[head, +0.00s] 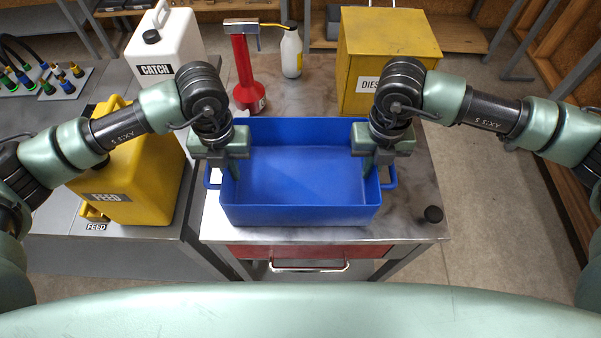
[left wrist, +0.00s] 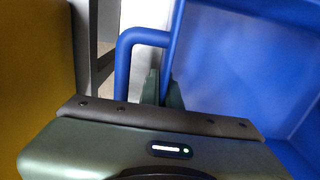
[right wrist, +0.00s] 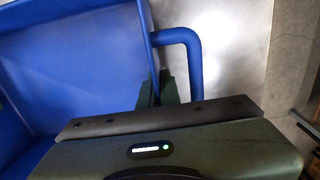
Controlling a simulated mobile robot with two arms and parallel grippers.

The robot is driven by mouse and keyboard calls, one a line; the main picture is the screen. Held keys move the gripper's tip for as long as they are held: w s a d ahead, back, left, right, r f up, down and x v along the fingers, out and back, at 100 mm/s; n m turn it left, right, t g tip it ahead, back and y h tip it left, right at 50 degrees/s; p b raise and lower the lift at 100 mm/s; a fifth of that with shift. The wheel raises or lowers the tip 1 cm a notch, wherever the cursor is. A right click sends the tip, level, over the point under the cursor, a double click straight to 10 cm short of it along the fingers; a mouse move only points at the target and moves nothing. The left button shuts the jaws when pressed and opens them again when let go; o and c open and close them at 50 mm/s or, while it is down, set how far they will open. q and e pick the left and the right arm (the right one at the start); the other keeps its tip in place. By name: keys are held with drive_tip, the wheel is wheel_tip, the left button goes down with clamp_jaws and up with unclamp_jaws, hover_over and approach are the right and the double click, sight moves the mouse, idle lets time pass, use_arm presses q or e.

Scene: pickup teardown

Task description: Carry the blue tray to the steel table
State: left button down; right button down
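The blue tray (head: 300,215) is open-topped and empty, with a loop handle at each side. It sits level on, or very close above, a scratched metal-topped table (head: 415,215). My left gripper (head: 226,172) points down at the tray's left wall. In the left wrist view its fingers (left wrist: 162,88) are close together with the wall (left wrist: 176,40) between them, beside the handle (left wrist: 124,62). My right gripper (head: 372,165) is on the right wall the same way. In the right wrist view its fingers (right wrist: 158,90) pinch the wall beside the right handle (right wrist: 188,45).
A red funnel-like tool (head: 244,75), a white bottle (head: 291,52) and a yellow box (head: 380,50) stand behind the tray. Yellow (head: 140,180) and white (head: 180,40) canisters stand left. Floor shows at right.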

use_arm(q)
drive_tip(key=shift+w+r, duration=0.1)
drive_tip(key=shift+r, duration=0.05)
use_arm(e)
drive_tip(key=shift+r, duration=0.1)
idle(0.4)
